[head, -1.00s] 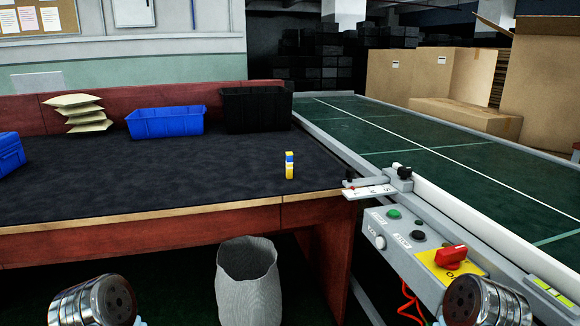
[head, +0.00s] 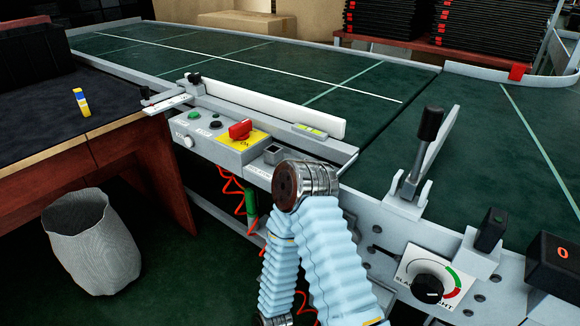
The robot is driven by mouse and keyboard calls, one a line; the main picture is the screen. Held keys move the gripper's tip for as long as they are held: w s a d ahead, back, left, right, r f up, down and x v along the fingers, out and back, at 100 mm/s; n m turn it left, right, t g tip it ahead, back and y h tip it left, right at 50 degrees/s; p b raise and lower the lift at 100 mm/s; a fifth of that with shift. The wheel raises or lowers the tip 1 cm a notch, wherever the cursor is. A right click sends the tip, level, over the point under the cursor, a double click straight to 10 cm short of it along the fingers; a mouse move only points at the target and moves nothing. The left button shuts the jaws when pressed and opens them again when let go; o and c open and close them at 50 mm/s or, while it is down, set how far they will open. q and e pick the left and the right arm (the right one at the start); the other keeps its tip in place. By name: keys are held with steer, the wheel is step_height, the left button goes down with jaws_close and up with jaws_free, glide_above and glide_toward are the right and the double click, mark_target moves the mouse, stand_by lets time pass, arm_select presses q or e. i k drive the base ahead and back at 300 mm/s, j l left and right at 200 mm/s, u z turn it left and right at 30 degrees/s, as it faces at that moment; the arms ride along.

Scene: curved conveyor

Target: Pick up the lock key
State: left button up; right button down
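One of my arms, in a pale blue ribbed sleeve, rises at the bottom middle, in front of the conveyor's edge. Neither gripper's fingers show in the head view.
The green conveyor (head: 240,65) curves across the back. The dark table (head: 40,107) is at left, with a grey bin (head: 92,240) on the floor. A black-handled lever (head: 425,140) and a dial (head: 427,288) are at right. Red cables (head: 240,195) hang below the control box.

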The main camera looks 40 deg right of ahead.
mark_target(79, 93)
steer(key=j+z, duration=0.3)
steer(key=z, duration=0.15)
steer(key=k+j+z, duration=0.1)
steer(key=j+z, duration=0.15)
steer(key=z, duration=0.25)
steer(key=k+j+z, duration=0.15)
steer(key=z, duration=0.3)
steer(key=i+j+u, duration=0.1)
steer(key=j+u, duration=0.25)
steer(key=i+j+u, duration=0.15)
steer(key=u, duration=0.15)
steer(key=i+j+u, duration=0.15)
steer(key=j+u, duration=0.2)
steer(key=u, duration=1)
